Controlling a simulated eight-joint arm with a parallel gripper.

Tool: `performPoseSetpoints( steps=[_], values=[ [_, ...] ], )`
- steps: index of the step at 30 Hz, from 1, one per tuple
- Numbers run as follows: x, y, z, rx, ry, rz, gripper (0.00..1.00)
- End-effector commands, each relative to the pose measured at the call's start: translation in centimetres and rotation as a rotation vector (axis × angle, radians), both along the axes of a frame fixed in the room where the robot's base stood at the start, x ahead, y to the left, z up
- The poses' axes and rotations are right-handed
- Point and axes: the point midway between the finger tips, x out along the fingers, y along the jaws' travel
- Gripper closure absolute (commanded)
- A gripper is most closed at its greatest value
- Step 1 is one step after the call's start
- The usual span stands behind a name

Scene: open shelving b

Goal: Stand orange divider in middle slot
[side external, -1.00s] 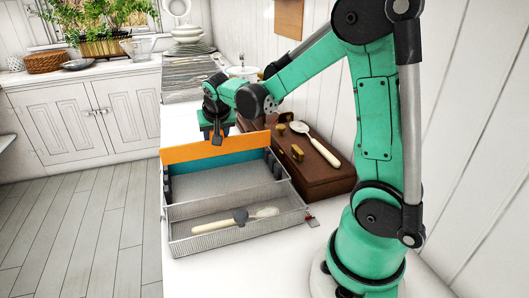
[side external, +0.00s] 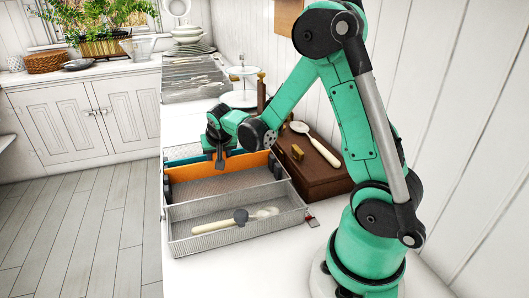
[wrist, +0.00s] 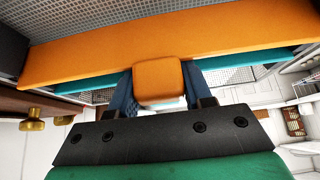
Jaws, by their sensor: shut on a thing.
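The orange divider (side external: 243,166) is upright across the rear part of the grey mesh tray (side external: 205,241), just in front of a teal divider (side external: 183,161). My gripper (side external: 220,163) is shut on the orange divider near the middle of its top. In the wrist view, my gripper's fingers (wrist: 160,92) flank the orange tab (wrist: 158,78), with the orange panel (wrist: 90,57) spanning the picture and the teal divider (wrist: 265,60) beside it. Dark slotted holders (side external: 167,188) stand at the tray's ends. I cannot tell whether the lower edge is fully seated in the middle slot.
A utensil with a pale handle (side external: 212,227) lies in the tray's front compartment. A brown box (side external: 318,178) stands right of the tray, with a spoon (side external: 315,143) and brass knob on it. Racks and plates stand farther back. The counter front is clear.

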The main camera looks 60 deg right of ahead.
Motion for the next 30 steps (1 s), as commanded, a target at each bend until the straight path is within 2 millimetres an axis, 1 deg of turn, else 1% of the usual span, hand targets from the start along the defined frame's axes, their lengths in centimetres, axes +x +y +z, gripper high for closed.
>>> performPoseSetpoints(
  steps=[10, 11, 12, 14, 15, 25, 30],
  values=[
    [0.0, 0.0, -0.2, 0.0, 0.0, 0.0, 1.0],
    [0.0, 0.0, -0.1, 0.0, 0.0, 0.0, 0.53],
    [0.0, 0.0, -0.1, 0.0, 0.0, 0.0, 0.42],
    [0.0, 0.0, -0.1, 0.0, 0.0, 0.0, 0.24],
    [0.0, 0.0, -0.1, 0.0, 0.0, 0.0, 0.19],
    [-0.1, 0.1, 0.0, 0.0, 0.0, 0.0, 0.19],
    [-0.6, 0.7, 1.3, 0.001, -0.001, 0.001, 0.19]
  ],
)
